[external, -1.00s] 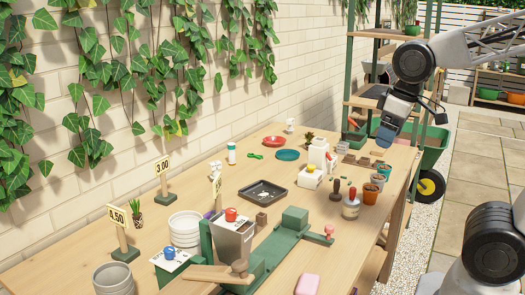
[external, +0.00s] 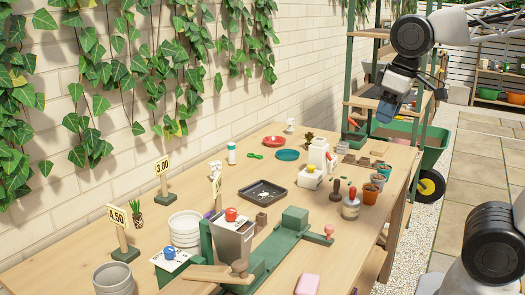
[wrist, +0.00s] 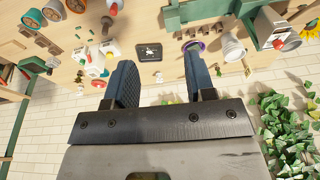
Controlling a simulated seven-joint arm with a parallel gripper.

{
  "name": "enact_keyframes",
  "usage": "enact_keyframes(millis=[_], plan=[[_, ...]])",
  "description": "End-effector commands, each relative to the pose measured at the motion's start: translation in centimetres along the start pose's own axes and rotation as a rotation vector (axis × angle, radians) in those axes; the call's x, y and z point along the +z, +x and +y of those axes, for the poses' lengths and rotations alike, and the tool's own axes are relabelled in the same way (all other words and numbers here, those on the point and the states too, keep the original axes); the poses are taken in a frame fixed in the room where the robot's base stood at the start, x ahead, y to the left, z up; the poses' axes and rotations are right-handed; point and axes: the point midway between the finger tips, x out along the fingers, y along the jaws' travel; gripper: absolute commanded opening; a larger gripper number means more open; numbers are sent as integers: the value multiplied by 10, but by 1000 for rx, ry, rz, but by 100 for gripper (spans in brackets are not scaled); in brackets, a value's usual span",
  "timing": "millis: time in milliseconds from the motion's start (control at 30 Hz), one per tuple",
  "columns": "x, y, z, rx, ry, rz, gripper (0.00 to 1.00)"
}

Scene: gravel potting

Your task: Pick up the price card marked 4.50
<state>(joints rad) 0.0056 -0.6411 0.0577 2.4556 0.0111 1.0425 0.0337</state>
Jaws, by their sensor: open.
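The price card marked 4.50 (external: 117,215) stands upright on a wooden post with a dark green base (external: 125,254), at the near left of the table. A second card marked 3.00 (external: 162,165) stands farther back by the wall. A third card (external: 217,185) stands behind the grey bin, turned so I cannot read it. My gripper (external: 390,108) is open and empty, high above the table's far right end, well away from the 4.50 card. Its two blue fingers are spread in the wrist view (wrist: 158,65), where I cannot make out the 4.50 card.
A small potted plant (external: 136,220) stands right behind the 4.50 card, and a grey pot (external: 113,279) stands in front of it. White buckets (external: 185,228) and a grey bin (external: 233,240) on a green stand lie to its right. The ivy-covered wall runs behind the table.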

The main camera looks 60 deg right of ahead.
Motion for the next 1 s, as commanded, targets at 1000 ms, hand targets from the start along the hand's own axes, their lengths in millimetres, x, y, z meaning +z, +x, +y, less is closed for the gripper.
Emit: enact_keyframes(millis=[1000], plan=[[-210,7,-125,-436,682,-265,50]])
